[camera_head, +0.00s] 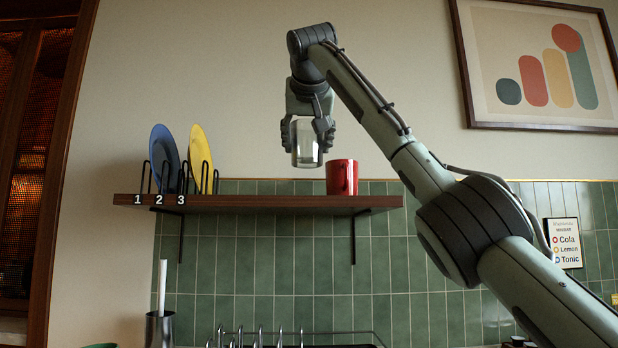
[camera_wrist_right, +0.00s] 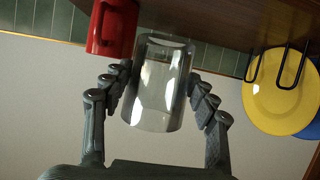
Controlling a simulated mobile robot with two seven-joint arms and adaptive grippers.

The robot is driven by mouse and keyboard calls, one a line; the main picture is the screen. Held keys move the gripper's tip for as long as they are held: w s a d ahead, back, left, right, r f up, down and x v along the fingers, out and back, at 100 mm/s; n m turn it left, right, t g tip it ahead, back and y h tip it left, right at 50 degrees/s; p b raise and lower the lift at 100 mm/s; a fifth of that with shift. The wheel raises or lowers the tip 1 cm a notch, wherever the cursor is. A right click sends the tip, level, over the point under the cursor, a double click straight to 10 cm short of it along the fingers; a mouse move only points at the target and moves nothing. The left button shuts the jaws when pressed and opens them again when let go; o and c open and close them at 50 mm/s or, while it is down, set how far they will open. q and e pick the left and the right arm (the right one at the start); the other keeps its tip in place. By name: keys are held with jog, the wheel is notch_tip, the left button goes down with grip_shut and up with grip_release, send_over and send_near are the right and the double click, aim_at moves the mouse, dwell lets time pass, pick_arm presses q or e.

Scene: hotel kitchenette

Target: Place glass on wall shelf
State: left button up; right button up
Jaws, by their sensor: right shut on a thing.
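A clear glass (camera_head: 306,146) is held upright in my right gripper (camera_head: 308,132), whose fingers are shut around it. The wooden wall shelf (camera_head: 255,203) is below the glass in the head view. The glass's bottom appears a little above the shelf top, with wall showing between them. In the right wrist view the glass (camera_wrist_right: 160,85) sits between the two fingers of the gripper (camera_wrist_right: 157,105), near the shelf (camera_wrist_right: 215,22). My left gripper is not in view.
A red mug (camera_head: 341,177) stands on the shelf just right of the glass. A wire rack (camera_head: 183,178) at the shelf's left end holds a blue plate (camera_head: 163,150) and a yellow plate (camera_head: 199,152). The shelf is bare between rack and mug. A dish rack (camera_head: 290,338) is below.

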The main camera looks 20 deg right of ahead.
jog(key=x, duration=0.4)
jog(key=shift+w+d+f, duration=0.15)
jog(key=shift+d+f, duration=0.05)
jog(key=shift+f, duration=0.1)
jog(key=shift+w+f, duration=0.15)
jog(key=shift+f, duration=0.1)
notch_tip(320, 180, down, 4)
jog(key=shift+d+r+b, duration=0.1)
jog(key=shift+r+b, duration=0.15)
jog(key=shift+b, duration=0.25)
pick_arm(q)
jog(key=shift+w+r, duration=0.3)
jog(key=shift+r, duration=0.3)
pick_arm(e)
jog(key=shift+f, duration=0.1)
jog(key=shift+f, duration=0.15)
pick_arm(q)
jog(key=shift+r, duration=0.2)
pick_arm(e)
jog(key=o, duration=1.4)
jog(key=shift+c, duration=0.2)
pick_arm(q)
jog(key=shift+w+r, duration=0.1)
